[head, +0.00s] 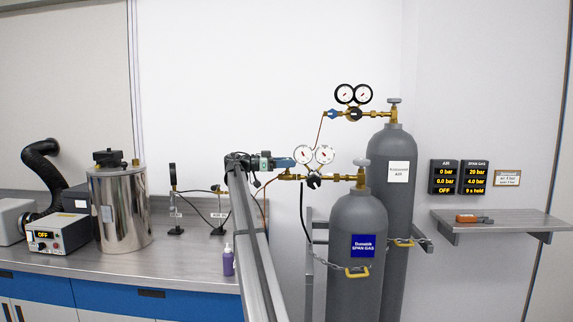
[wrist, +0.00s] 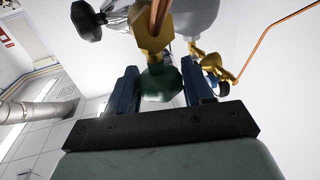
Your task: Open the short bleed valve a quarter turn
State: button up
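A green faceted knob (wrist: 162,83) sits on a brass fitting (wrist: 152,35) in the wrist view; it looks like the bleed valve, but no label shows. My gripper (wrist: 162,88) has one blue finger on each side of this knob. The fingers are very close to its sides; whether they touch it is unclear. In the head view my gripper (head: 290,162) reaches right, just above the brass outlet (head: 288,177) of the span gas regulator (head: 314,155). The green knob cannot be made out there. The valve's turn angle cannot be read.
The span gas cylinder (head: 354,285) stands before the air cylinder (head: 399,145), both chained. A black regulator knob (wrist: 87,20) and a copper tube (wrist: 268,42) are near my gripper. The span gas display (head: 476,177) reads 20 bar, 4.0 bar, "9 s hold".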

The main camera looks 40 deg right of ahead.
jog(key=c, duration=0.5)
jog(key=shift+s+a+n+t+h, duration=0.1)
jog(key=shift+s+n+t+h, duration=0.05)
jog(key=shift+n+t+h, duration=0.45)
jog(key=shift+n+t, duration=0.2)
jog(key=shift+t, duration=0.3)
jog(key=o, duration=1)
jog(key=shift+c, duration=0.2)
jog(key=v, duration=1.3)
jog(key=shift+w+a, duration=0.3)
jog(key=shift+w, duration=0.05)
